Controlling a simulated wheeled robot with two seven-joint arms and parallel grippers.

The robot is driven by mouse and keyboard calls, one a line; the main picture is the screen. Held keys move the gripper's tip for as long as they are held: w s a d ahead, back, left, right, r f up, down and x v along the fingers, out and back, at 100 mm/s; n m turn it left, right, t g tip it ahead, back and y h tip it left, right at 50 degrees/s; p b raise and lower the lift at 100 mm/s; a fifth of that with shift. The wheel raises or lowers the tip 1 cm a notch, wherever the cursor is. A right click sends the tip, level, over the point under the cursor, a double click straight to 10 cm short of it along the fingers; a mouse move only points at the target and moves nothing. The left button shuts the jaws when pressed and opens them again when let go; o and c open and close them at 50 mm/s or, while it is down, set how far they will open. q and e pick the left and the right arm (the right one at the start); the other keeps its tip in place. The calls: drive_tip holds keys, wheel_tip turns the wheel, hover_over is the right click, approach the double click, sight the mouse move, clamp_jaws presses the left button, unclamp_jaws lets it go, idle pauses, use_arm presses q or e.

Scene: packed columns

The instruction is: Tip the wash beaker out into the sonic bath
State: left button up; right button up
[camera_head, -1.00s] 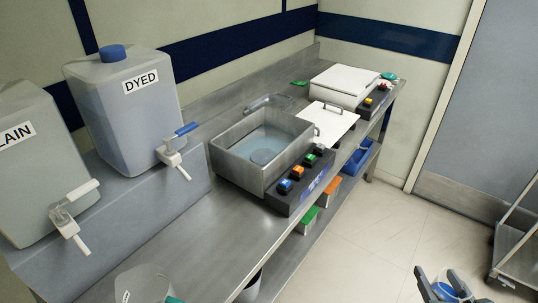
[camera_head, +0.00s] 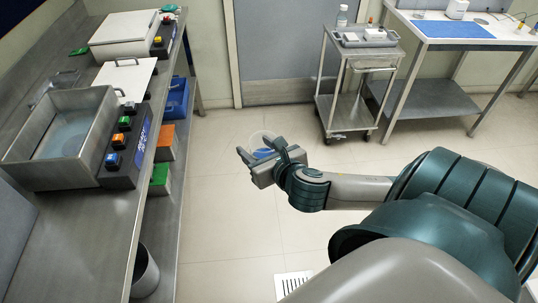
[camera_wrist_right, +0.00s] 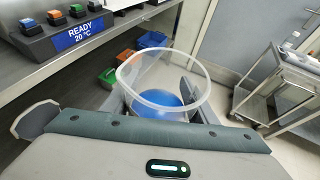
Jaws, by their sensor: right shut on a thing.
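My right gripper (camera_head: 262,158) is shut on a clear beaker (camera_head: 262,139) and holds it over the open floor, right of the bench. In the right wrist view the beaker (camera_wrist_right: 165,72) looks about upright, with blue liquid low inside it. The steel sonic bath (camera_head: 93,135) stands on the bench at the left, apart from the beaker. Its top is open and it holds pale liquid. Its control panel (camera_wrist_right: 75,32) reads READY 20 °C in the right wrist view. My left gripper is not in view.
A white lid-like plate (camera_head: 125,74) and a white box (camera_head: 122,34) lie beyond the bath. Blue, orange and green bins sit on the shelf below. A steel trolley (camera_head: 350,95) and a table (camera_head: 460,45) stand at the back. The floor between is clear.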

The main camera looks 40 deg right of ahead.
drive_tip(key=w+a+r+n+y+b, duration=0.2)
drive_tip(key=w+a+r+y+b, duration=0.1)
drive_tip(key=w+a+r, duration=1.1)
wheel_tip(320, 180, up, 3)
drive_tip(key=shift+a+n+b, duration=0.3)
drive_tip(key=shift+a, duration=0.35)
drive_tip(key=shift+w+a+t, duration=0.1)
drive_tip(key=shift+t, duration=0.2)
